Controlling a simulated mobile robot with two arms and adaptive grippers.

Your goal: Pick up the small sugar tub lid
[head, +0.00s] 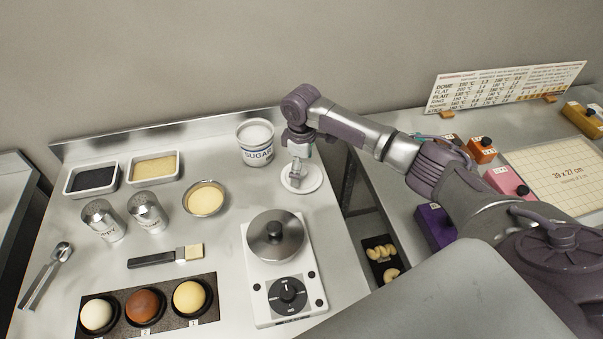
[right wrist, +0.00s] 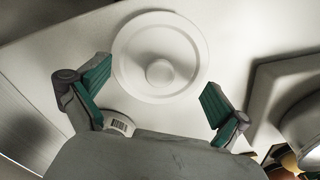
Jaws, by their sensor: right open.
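The small sugar tub lid (head: 314,181) is a white round disc lying on the steel counter, beside the sugar tub (head: 257,146), which stands uncovered with white sugar in it. In the right wrist view the lid (right wrist: 135,78) shows a raised rim and a round centre knob. My right gripper (head: 297,178) is over the lid in the head view, partly covering it. In the right wrist view its two green-padded fingers (right wrist: 154,88) are wide apart, on either side of the lid's lower part, with nothing between them gripped. My left gripper is not in view.
A bowl of yellow grains (head: 206,198), two shakers (head: 148,212) and a brush (head: 166,256) lie to the left. A gap separates this counter from the right one.

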